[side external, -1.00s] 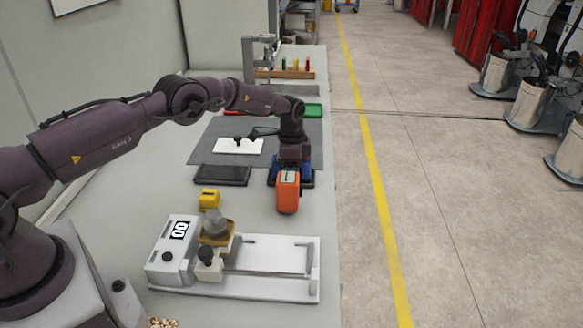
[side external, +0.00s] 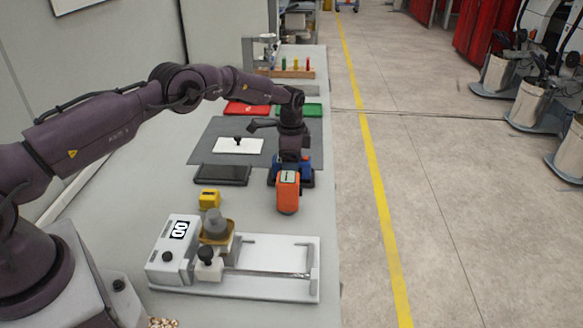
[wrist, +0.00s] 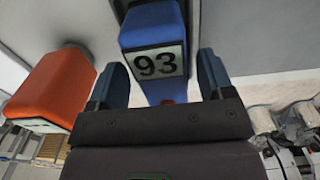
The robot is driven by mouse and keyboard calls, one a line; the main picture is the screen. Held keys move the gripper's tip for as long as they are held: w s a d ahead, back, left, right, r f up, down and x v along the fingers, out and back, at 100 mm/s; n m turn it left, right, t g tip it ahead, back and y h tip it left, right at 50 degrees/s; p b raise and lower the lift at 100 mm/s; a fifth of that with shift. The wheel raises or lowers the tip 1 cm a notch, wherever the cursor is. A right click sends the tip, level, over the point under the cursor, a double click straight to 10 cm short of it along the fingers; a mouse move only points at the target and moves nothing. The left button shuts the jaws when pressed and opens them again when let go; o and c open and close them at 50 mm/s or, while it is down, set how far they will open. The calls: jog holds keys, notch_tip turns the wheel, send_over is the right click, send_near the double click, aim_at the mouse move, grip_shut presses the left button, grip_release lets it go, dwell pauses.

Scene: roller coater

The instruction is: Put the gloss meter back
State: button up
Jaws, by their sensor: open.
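A blue meter (wrist: 155,30) with 93 on its display, likely the gloss meter, shows between my finger tips in the wrist view. In the side view the blue meter (side external: 306,164) is mostly hidden behind my gripper and an orange meter. It appears to sit on a dark base (side external: 306,181) on the bench. My gripper (side external: 291,158) points down just above it, with its fingers open on both sides. In the wrist view my gripper (wrist: 160,80) shows a gap between each finger and the blue body.
The orange meter (side external: 288,193) stands close in front; it also shows in the wrist view (wrist: 55,85). A black tray (side external: 222,175), a grey mat (side external: 204,152) with a white panel (side external: 238,146), a yellow block (side external: 209,199) and a white coater (side external: 275,285) are nearby. Red (side external: 247,108) and green (side external: 313,110) trays lie behind.

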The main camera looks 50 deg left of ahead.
notch_tip(320, 180, up, 10)
jog(key=shift+r, duration=0.15)
jog(key=s+d+r+n+t, duration=0.1)
jog(key=s+d+r+n, duration=0.15)
jog(key=s+r, duration=0.65)
jog(key=s+d+r+n+t, duration=0.2)
jog(key=s+d+r, duration=0.15)
jog(key=r, duration=0.95)
jog(key=s+d+n+t, duration=0.1)
jog(key=s+n, duration=0.1)
jog(key=s, duration=1)
jog(key=s+d+f+n+t, duration=0.1)
jog(key=s+d+n, duration=0.1)
jog(key=s, duration=1)
jog(key=shift+s+d+t, duration=0.25)
jog(key=shift+s+t, duration=0.05)
jog(key=shift+s, duration=0.05)
